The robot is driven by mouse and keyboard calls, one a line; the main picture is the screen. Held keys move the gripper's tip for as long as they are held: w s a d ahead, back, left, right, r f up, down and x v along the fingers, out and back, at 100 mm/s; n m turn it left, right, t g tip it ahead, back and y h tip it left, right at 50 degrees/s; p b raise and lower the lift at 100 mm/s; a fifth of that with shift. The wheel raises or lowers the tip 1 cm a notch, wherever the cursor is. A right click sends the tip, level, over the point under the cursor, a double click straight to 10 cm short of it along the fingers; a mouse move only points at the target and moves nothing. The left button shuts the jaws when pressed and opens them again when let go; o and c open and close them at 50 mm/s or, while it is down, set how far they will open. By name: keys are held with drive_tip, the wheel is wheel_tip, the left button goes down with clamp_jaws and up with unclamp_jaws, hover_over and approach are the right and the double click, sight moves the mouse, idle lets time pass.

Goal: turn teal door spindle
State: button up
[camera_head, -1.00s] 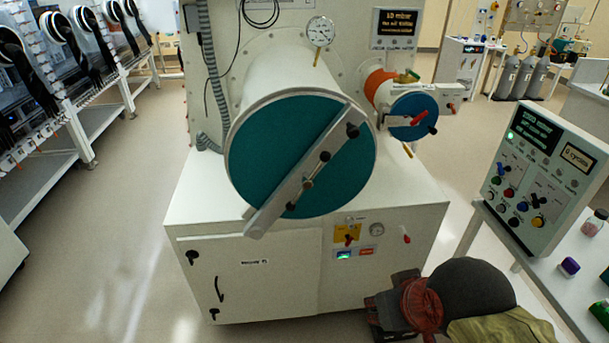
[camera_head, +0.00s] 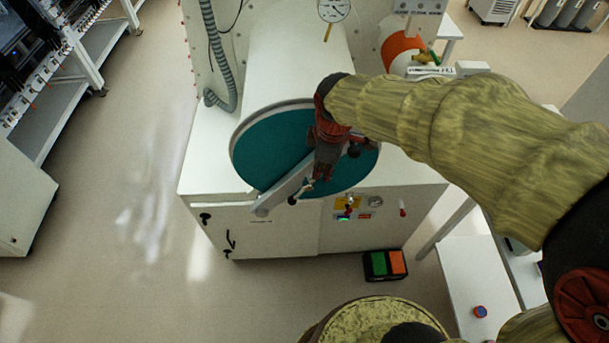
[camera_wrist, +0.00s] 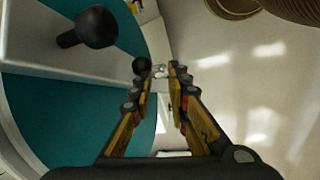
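The round teal door (camera_head: 262,152) closes the end of the large white cylinder. A pale metal bar (camera_head: 278,194) crosses it diagonally and carries the spindle with black-knobbed ends. One black knob (camera_head: 292,201) shows just left of my gripper (camera_head: 319,180), which is in front of the middle of the bar. The spindle's hub is hidden behind it. In the wrist view my gripper (camera_wrist: 162,68) has its fingers apart. A small black knob (camera_wrist: 140,65) and a bit of metal show at the fingertips; contact cannot be told. A larger black knob (camera_wrist: 97,27) stands out from the bar.
A smaller port with an orange collar (camera_head: 402,48) is at the right, partly behind my arm. A green and orange pedal box (camera_head: 385,264) lies on the floor before the cabinet. A side table (camera_head: 475,285) is at right. The floor at left is clear.

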sight(304, 188)
drive_tip(key=shift+w+a+f+n+g, duration=0.15)
drive_tip(key=shift+w+a+f+n, duration=0.5)
drive_tip(key=shift+f, duration=1.75)
drive_tip(key=shift+w+a+f+n+g, duration=0.2)
drive_tip(key=shift+w+a+f+n, duration=0.5)
drive_tip(key=shift+f, duration=1.7)
drive_tip(key=shift+w+a+f+n+g, duration=0.25)
drive_tip(key=shift+a+f+n, duration=0.65)
drive_tip(key=shift+f, duration=1.5)
drive_tip(key=shift+w, duration=0.1)
drive_tip(key=c, duration=0.4)
clamp_jaws()
